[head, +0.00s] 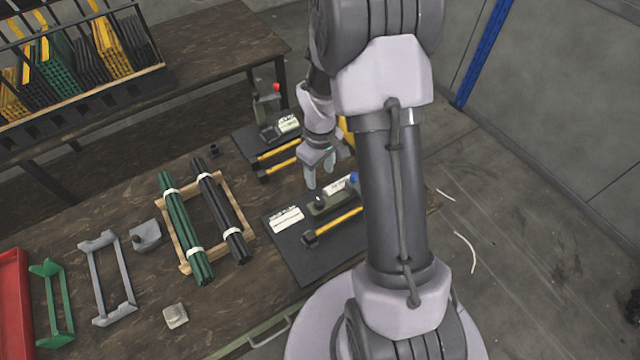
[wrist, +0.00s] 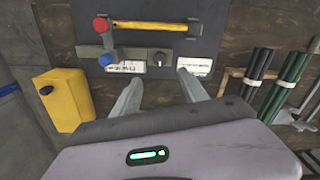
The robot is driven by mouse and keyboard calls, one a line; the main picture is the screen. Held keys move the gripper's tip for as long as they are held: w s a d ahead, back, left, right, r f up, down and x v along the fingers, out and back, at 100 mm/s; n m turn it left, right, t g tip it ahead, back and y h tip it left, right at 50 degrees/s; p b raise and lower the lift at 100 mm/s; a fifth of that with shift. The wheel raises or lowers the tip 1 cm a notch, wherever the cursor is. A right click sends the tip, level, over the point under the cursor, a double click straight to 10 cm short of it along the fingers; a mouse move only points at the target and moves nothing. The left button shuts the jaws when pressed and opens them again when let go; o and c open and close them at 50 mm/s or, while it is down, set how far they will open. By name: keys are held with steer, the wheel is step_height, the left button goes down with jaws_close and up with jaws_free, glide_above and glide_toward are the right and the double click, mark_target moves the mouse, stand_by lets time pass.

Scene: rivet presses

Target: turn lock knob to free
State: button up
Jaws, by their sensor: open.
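The near press has a dark base plate (head: 290,250), a yellow lever bar (head: 337,226) and a blue ball (head: 353,179). In the wrist view its plate (wrist: 205,40) also carries a red ball (wrist: 101,23), the yellow bar (wrist: 150,26) and the blue ball (wrist: 105,59). A small dark round knob (wrist: 159,55), which looks like the lock knob, sits on the greenish body between two white labels. Its pointer direction is too small to tell. My gripper (head: 318,178) is open and empty above the press. In the wrist view its fingertips (wrist: 159,80) straddle the knob's line, apart from it.
A second press with a dark plate (head: 246,138) and red ball (head: 276,87) stands behind. A yellow block (wrist: 63,100) is beside my gripper. Green rods (head: 185,230) and black rods (head: 220,210) lie on a wooden frame. My arm hides part of the bench's right side.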

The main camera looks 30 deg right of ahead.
step_height(320, 180, up, 4)
steer(key=shift+r+p, duration=0.2)
steer(key=shift+p, duration=0.15)
